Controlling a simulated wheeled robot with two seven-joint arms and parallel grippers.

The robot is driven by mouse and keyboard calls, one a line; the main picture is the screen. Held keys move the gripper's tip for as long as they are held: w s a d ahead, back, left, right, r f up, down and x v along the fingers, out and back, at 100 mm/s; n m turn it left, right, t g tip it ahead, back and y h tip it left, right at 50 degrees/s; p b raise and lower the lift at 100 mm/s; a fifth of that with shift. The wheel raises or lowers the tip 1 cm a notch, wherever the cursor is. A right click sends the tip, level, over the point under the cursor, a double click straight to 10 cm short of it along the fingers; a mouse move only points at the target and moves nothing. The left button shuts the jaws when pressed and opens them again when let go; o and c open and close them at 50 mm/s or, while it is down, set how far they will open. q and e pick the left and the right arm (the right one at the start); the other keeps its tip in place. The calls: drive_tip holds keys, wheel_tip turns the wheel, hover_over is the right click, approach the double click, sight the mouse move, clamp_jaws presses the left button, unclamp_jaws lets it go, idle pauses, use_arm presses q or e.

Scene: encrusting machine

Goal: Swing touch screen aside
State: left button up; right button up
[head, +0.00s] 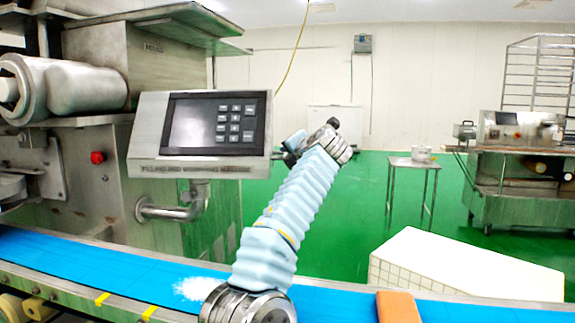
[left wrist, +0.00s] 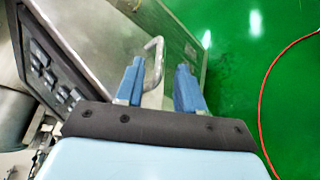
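The touch screen (head: 200,136) is a grey metal box with a dark display and a keypad, carried on a bent pipe arm (head: 170,211) at the machine's side. In the left wrist view its side panel (left wrist: 185,35) bears a thin metal handle (left wrist: 154,50). My left gripper (head: 287,156) is at the right edge of the box. In the left wrist view its two blue fingers (left wrist: 159,78) are apart, with the handle between them in the picture. I cannot tell whether they touch it. My right gripper is not in view.
The encrusting machine (head: 90,70) stands at the left, above a blue conveyor (head: 90,272) with white powder (head: 200,288). An orange block (head: 398,307) and a white tiled block (head: 465,262) are at lower right. A red hose (left wrist: 264,100) lies there.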

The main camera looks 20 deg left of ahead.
use_arm(q)
drive_tip(key=b+v, duration=0.3)
drive_tip(key=v, duration=0.6)
drive_tip(key=shift+s, duration=0.2)
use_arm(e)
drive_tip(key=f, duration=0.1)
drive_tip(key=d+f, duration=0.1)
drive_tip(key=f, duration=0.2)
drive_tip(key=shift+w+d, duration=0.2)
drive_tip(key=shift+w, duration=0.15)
use_arm(q)
drive_tip(key=shift+d, duration=0.1)
